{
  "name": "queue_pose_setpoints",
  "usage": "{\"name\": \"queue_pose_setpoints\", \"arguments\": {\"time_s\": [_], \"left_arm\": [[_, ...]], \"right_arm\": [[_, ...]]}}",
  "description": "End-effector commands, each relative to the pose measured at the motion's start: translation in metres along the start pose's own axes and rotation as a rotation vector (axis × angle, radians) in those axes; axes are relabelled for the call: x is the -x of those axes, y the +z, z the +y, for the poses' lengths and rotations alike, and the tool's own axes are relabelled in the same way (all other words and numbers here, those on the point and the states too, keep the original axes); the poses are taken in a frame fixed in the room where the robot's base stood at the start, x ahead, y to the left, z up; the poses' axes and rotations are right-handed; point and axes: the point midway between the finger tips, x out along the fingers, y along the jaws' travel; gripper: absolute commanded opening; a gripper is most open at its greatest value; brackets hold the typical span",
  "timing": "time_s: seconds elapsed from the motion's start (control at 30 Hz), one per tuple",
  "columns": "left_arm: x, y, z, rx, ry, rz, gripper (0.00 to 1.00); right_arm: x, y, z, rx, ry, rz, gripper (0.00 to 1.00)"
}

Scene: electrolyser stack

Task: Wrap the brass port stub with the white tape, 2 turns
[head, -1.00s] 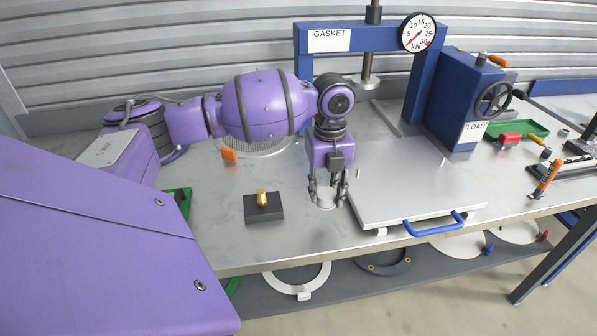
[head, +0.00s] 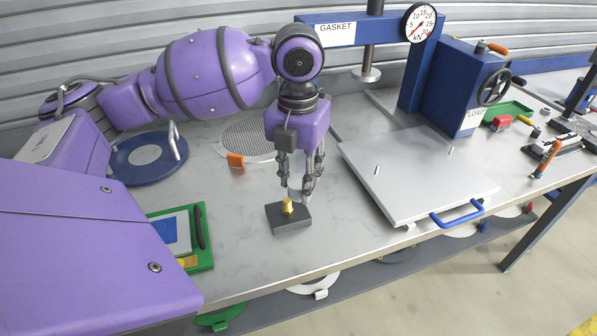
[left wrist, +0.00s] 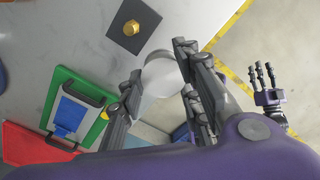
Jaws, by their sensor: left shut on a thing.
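The brass port stub (head: 288,206) stands upright on a dark block (head: 291,222) on the bench; it also shows in the left wrist view (left wrist: 131,27). I see no tape around it. My left gripper (head: 299,186) is shut on the roll of white tape (head: 295,193). It holds the roll just behind the stub in the head view, apart from it in the left wrist view. The roll shows as a pale disc (left wrist: 162,75) between the fingers there. My right gripper (left wrist: 264,76) is out over the floor, its fingers spread and empty.
A metal plate with a blue handle (head: 457,213) lies right of the block. The blue press (head: 455,85) stands behind it. A green tray (head: 203,250) is at the left front, an orange piece (head: 235,160) behind the block.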

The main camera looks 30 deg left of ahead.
Motion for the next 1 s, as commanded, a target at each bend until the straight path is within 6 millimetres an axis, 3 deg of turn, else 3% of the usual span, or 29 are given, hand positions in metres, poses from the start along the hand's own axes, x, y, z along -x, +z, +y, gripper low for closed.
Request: {"name": "queue_pose_setpoints", "arguments": {"time_s": [0.27,0.57,0.7,1.0], "left_arm": [[0.001,-0.01,0.002,-0.119,0.0,0.001,0.13],[0.001,-0.01,0.002,-0.12,0.0,0.0,0.13],[0.004,-0.01,0.002,-0.119,0.0,-0.004,0.13],[-0.029,-0.011,0.002,-0.118,0.001,0.006,0.13]], "right_arm": [[-0.001,0.008,-0.002,0.002,-0.004,-0.02,0.4],[0.0,0.002,0.005,0.003,0.007,-0.008,0.4],[0.0,-0.009,0.005,0.002,0.006,0.012,0.4],[-0.001,0.006,-0.001,0.0,-0.002,-0.014,0.4]]}}
